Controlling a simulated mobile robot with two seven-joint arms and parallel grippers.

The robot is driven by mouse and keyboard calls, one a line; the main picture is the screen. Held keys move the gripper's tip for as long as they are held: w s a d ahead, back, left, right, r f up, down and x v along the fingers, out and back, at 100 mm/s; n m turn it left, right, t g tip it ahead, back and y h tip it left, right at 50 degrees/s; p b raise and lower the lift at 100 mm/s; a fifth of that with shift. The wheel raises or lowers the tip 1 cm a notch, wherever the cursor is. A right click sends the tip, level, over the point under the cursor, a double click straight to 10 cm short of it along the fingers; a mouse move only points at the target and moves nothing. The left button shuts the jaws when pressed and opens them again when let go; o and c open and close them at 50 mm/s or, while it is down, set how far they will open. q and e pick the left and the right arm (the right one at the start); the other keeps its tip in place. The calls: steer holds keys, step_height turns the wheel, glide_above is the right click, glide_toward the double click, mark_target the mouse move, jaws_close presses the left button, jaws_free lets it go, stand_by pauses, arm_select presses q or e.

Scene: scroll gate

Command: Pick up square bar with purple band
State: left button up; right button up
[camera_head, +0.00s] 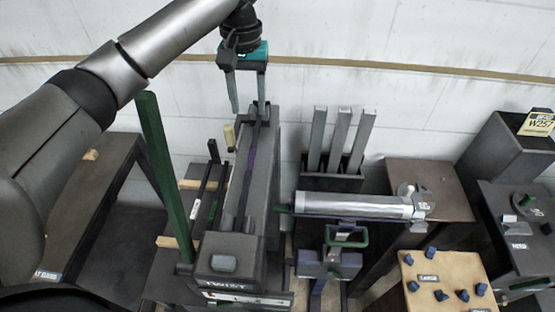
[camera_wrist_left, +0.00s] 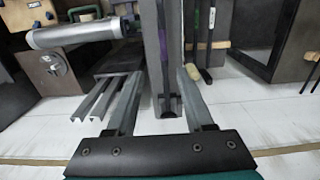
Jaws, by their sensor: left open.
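The dark square bar (camera_head: 243,190) lies lengthwise in the slot of the long grey machine (camera_head: 260,200) marked TWIST. Its purple band (camera_head: 250,152) shows toward the far end, and purple also shows in the left wrist view (camera_wrist_left: 161,32). My left gripper (camera_head: 248,108) is open and empty, pointing down near the machine's far end. In the left wrist view its two fingers (camera_wrist_left: 160,78) spread to either side of the dark far end (camera_wrist_left: 168,104) of the machine and bar. I cannot tell whether they touch. My right gripper is not in view.
A green post (camera_head: 165,170) stands left of the machine. Several grey bars (camera_head: 340,140) stand in a holder at right, behind a silver cylinder (camera_head: 355,205). The white wall is close behind.

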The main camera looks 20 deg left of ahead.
arm_select(q)
glide_toward(251, 158)
step_height(251, 158, down, 2)
steer(key=shift+f, duration=0.65)
step_height(251, 158, down, 5)
steer(key=shift+r, duration=0.1)
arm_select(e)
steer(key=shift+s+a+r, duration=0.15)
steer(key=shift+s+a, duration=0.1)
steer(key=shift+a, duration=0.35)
arm_select(q)
steer(key=shift+s, duration=0.1)
steer(key=shift+c, duration=0.3)
jaws_close()
